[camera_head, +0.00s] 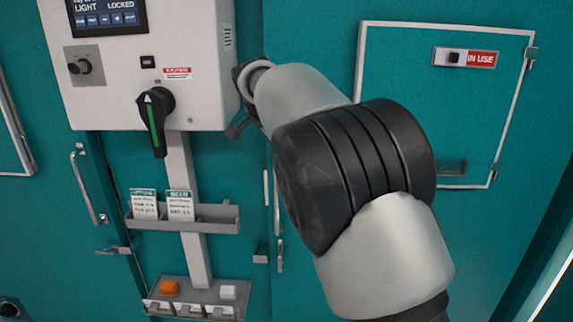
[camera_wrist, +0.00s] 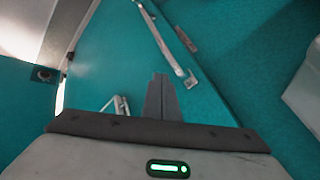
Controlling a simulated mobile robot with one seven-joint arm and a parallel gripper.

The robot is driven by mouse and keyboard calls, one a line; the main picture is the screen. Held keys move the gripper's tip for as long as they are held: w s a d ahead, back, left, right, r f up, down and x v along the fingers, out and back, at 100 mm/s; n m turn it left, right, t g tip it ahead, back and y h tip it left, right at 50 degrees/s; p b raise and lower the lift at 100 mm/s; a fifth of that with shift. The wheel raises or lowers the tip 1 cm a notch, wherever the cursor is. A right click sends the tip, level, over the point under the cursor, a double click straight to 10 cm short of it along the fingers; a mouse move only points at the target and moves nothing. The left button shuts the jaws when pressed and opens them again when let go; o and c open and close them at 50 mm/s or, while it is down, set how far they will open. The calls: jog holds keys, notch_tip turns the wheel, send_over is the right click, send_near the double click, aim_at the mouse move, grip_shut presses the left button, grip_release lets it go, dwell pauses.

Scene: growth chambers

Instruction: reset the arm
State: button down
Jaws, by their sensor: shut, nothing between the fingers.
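My arm reaches across the right half of the head view toward the right side of a white control box (camera_head: 195,55). My gripper (camera_head: 236,130) is mostly hidden there behind my own wrist; only a dark part shows beside the box. In the wrist view my gripper (camera_wrist: 160,82) shows its two dark fingers pressed together, with nothing between them. Teal panels lie beyond the fingertips. I cannot tell how far the fingertips are from the panels.
The box carries a screen (camera_head: 107,15) reading "LIGHT LOCKED" and a black rotary handle (camera_head: 155,120) with a green stripe. Below are a grey card tray (camera_head: 205,217) and a button ledge (camera_head: 195,298). A white-framed hatch (camera_head: 480,110) with an "IN USE" sign (camera_head: 481,58) is at right.

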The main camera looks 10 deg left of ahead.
jog(key=s+d+r+n, duration=0.1)
jog(key=s+d+r, duration=0.1)
jog(key=s+d, duration=0.45)
jog(key=s+d+r+n+g, duration=0.1)
jog(key=s+d+r, duration=0.15)
jog(key=d, duration=0.75)
jog(key=s+d+r+n, duration=0.2)
jog(key=s+d, duration=0.4)
jog(key=d, duration=0.2)
jog(key=s+d+f+n, duration=0.2)
jog(key=s+d+f, duration=0.2)
jog(key=s, duration=0.6)
jog(key=s+d+f+n+p, duration=0.1)
jog(key=s+d+f+n, duration=0.2)
jog(key=s, duration=0.8)
notch_tip(320, 180, down, 2)
jog(key=shift+s+d+f, duration=0.25)
jog(key=shift+s+d, duration=0.05)
jog(key=shift+d, duration=0.8)
jog(key=shift+a, duration=0.1)
